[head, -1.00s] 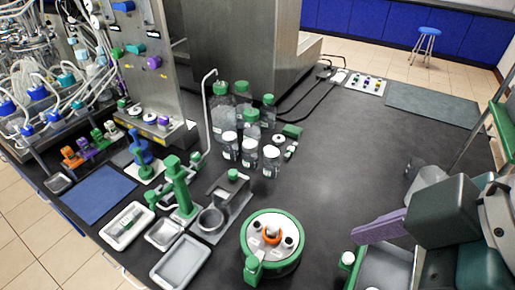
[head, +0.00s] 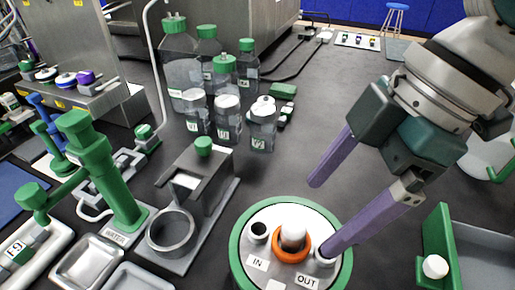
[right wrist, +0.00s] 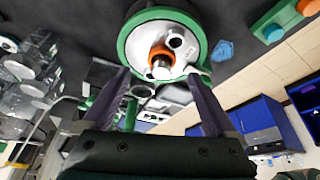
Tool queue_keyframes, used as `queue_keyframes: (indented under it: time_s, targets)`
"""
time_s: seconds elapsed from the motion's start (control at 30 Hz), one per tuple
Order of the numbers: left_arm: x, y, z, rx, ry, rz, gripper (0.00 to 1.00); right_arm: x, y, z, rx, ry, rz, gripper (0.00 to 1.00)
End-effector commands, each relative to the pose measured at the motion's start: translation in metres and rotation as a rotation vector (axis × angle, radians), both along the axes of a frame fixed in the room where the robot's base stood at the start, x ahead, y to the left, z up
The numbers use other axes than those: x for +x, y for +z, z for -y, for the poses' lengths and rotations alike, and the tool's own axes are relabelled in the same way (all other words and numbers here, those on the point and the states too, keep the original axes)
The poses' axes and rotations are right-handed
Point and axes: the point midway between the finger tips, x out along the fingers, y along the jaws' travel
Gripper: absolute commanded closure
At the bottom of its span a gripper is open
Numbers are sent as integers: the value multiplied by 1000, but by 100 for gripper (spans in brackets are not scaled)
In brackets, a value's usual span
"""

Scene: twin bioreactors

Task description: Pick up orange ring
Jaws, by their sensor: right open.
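The orange ring (head: 292,250) sits around the white-topped central post on the round white lid with a green rim (head: 240,235). It also shows in the right wrist view (right wrist: 161,72), around the post between two dark ports. My right gripper (head: 318,218) has two purple fingers spread apart with nothing between them. In the head view they reach toward the lid from the upper right, one fingertip appearing over the OUT port beside the ring. In the right wrist view the fingers (right wrist: 160,80) flank the lid from below. My left gripper is not in view.
Several clear bottles (head: 222,85) stand behind the lid. A grey stand with a ring holder (head: 172,232) and a green post (head: 105,170) are to the left. A green-edged tray (head: 480,250) is at the right.

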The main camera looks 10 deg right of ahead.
Motion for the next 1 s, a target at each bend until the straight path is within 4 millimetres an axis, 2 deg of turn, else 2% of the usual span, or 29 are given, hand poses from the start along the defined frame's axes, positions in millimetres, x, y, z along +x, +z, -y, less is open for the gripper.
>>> queue_keyframes:
  time_s: [0.17,0.43,0.73,1.0]
  targets:
    - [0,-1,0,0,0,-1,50,0,-15,-7,0,-1,-1,8]
    - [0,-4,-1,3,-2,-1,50,0,-52,-24,0,0,0,8]
    - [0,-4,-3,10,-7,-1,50,1,-57,-26,0,0,2,8]
    - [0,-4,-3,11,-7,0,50,1,-57,-26,-1,-1,2,37]
